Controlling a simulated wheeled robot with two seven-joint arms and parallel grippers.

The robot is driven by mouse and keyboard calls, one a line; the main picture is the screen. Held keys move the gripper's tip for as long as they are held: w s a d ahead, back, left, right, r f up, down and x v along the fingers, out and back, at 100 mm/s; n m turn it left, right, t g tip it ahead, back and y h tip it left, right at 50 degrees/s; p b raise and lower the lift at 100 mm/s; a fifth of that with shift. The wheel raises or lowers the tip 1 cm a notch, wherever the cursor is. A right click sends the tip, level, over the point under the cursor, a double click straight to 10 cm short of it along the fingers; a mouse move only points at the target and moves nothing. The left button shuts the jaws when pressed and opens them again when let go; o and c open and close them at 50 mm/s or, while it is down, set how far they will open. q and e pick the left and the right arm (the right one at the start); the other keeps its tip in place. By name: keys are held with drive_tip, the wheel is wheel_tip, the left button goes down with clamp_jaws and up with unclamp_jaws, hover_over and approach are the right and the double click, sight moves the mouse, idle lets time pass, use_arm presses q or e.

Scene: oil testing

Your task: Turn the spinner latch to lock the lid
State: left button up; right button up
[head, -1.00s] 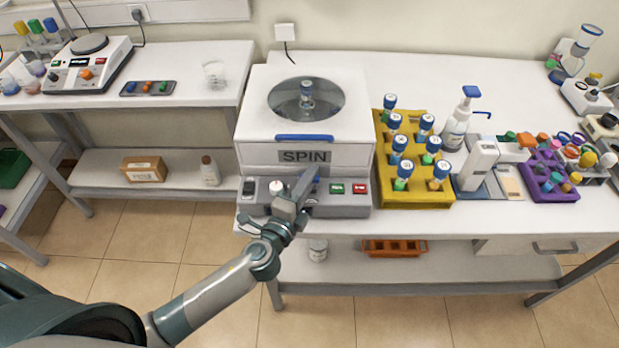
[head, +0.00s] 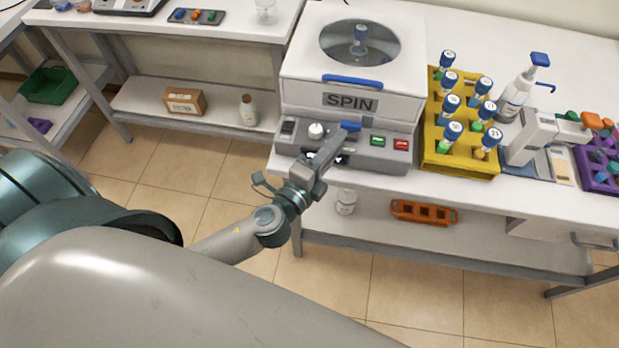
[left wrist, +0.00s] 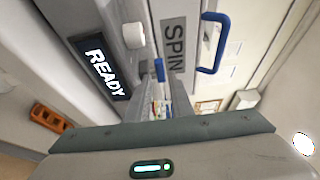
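The spinner (head: 300,75) is a white box marked SPIN with its lid (head: 400,62) down. A tube shows through the lid's round window. The blue latch (head: 350,126) sits on the grey front panel below the SPIN label, between a white knob (head: 316,131) and a green button (head: 378,140). My right gripper is not in view.
A yellow rack (head: 462,160) of capped tubes stands close to the spinner's right. A spray bottle (head: 517,92) and a purple rack (head: 600,178) are farther right. An orange rack (head: 423,212) lies on the shelf below. A READY display (left wrist: 105,72) shows in the left wrist view.

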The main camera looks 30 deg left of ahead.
use_arm(q)
drive_tip(key=s+a+b, duration=0.1)
drive_tip(key=s+b, duration=0.2)
drive_tip(key=s, duration=0.7)
drive_tip(key=shift+s+a+b, duration=0.15)
drive_tip(key=shift+s+b, duration=0.1)
drive_tip(key=shift+b, duration=0.15)
drive_tip(key=s+a+f+n+g+y, duration=0.1)
drive_tip(key=a+f+n+g, duration=0.15)
drive_tip(key=f, duration=1.05)
drive_tip(key=s+a+f+n+g, duration=0.2)
drive_tip(key=f+g, duration=0.1)
drive_tip(key=f, duration=1)
drive_tip(key=s+a+f+n+g+y, duration=0.1)
drive_tip(key=a+f+n+g, duration=0.15)
drive_tip(key=f, duration=1.05)
drive_tip(key=s+f+n+g, duration=0.4)
drive_tip(key=s+f, duration=0.8)
drive_tip(key=s, duration=0.3)
drive_tip(key=s+f+n+g, duration=0.4)
drive_tip(key=s+f+n, duration=0.2)
drive_tip(key=s+f, duration=0.7)
drive_tip(key=shift+s+g, duration=0.4)
drive_tip(key=shift+s, duration=0.8)
